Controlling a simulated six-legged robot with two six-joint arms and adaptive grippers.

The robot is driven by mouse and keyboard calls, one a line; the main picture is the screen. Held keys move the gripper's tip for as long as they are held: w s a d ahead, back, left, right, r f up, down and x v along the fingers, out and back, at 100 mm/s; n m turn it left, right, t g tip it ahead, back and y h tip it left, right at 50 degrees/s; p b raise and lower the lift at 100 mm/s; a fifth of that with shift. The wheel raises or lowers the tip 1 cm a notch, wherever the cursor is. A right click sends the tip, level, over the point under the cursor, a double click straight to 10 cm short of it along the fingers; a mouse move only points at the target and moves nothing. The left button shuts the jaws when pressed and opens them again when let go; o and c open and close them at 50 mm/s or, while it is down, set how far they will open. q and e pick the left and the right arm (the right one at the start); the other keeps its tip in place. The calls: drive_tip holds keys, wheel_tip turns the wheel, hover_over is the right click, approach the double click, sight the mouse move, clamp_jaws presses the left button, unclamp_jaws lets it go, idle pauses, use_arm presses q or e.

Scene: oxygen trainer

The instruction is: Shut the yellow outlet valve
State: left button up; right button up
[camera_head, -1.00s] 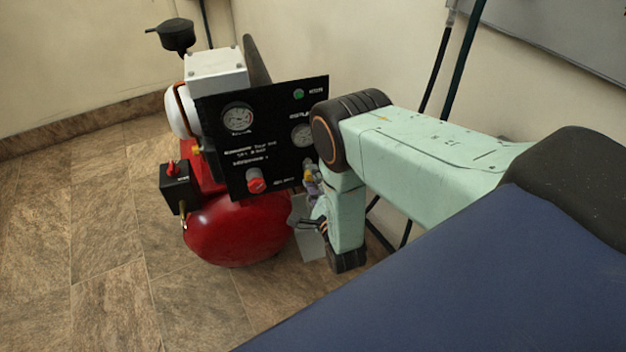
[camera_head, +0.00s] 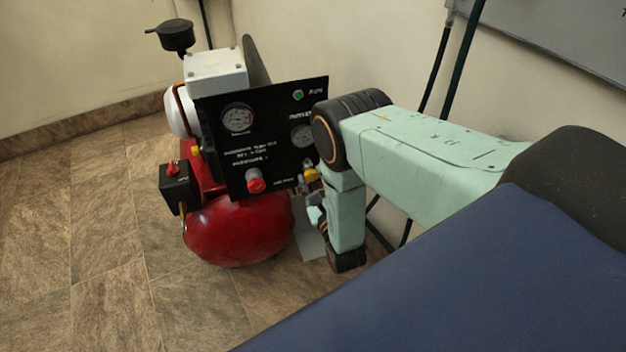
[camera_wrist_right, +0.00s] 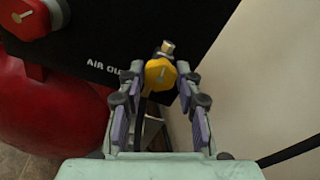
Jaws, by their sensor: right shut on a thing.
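The yellow outlet valve (camera_wrist_right: 158,76) is a yellow knob with a pale mark on its face, at the lower edge of the black panel in the right wrist view. A metal fitting (camera_wrist_right: 167,48) shows just above it. In the head view the valve (camera_head: 311,175) is a small yellow patch at the panel's lower right, partly hidden by my arm. My right gripper (camera_wrist_right: 159,84) is shut on the yellow valve, with one finger on each side of it. In the head view my right gripper (camera_head: 313,203) is partly hidden beside my wrist. My left gripper is not in view.
The black panel (camera_head: 276,125) carries gauges and a red knob (camera_head: 255,182). Below it is a red tank (camera_head: 238,232). A black box with a red switch (camera_head: 177,187) sits at left. A blue padded surface (camera_head: 450,270) fills the lower right. The floor at left is clear.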

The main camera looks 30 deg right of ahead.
drive_tip(key=shift+m, duration=0.6)
drive_tip(key=o, duration=1.1)
drive_tip(key=shift+o, duration=0.2)
drive_tip(key=v, duration=0.7)
drive_tip(key=shift+s, duration=0.25)
